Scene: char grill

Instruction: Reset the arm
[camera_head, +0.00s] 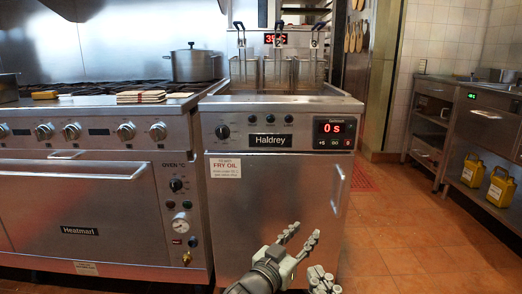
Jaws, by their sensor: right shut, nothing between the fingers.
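My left gripper (304,232) is in front of the fryer's lower door, near the bottom middle of the head view. Its two fingers are apart, with nothing visible between them. My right gripper (322,277) is lower, at the bottom edge and just right of the left one. It is shut and empty, and the rest of that arm is out of view. The fryer (232,183) is a steel unit labelled Haldrey, with a red display reading 0 s. Several wire baskets (277,70) sit at its top.
The steel oven and stove (85,208) stand left of the fryer, with a lidded pot (192,65) and a striped stack (141,97) on top. Yellow jugs (472,170) stand on a low shelf at right. Tiled floor (420,235) is clear between.

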